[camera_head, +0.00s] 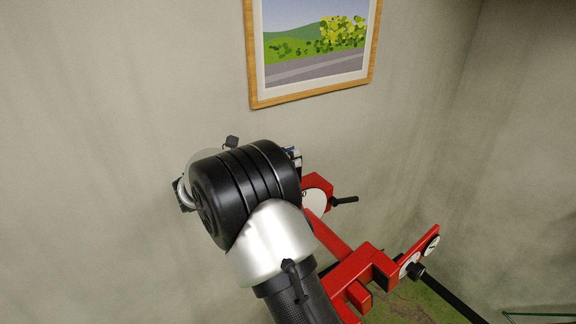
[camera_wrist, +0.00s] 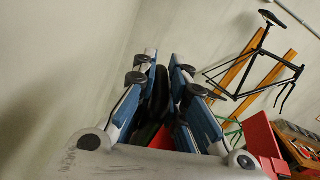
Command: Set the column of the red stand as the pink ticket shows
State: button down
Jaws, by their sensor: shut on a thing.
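The red stand (camera_head: 340,266) is in the head view, partly behind my arm. It has a black handle (camera_head: 345,200) beside a white disc (camera_head: 316,201), and two small round white dials, one of them (camera_head: 432,245) at the right end. My gripper (camera_wrist: 163,88) in the wrist view has blue and white fingers closed around a dark, elongated part (camera_wrist: 155,105). I cannot tell which part of the stand it is. Red surfaces show just behind it and at the right (camera_wrist: 260,138). In the head view my wrist hides most of the gripper. The pink ticket is not in view.
A framed landscape picture (camera_head: 312,85) hangs on the wall above my arm. The wall at left is bare.

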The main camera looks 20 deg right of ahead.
jog(key=shift+r, duration=0.9)
jog(key=shift+f, duration=0.1)
jog(key=c, duration=1.8)
grip_release()
jog(key=shift+f, duration=0.1)
jog(key=shift+o, duration=1.2)
jog(key=shift+a+f, duration=0.1)
jog(key=shift+a, duration=0.35)
jog(key=s+a, duration=0.2)
jog(key=a, duration=0.9)
jog(key=shift+s, duration=0.2)
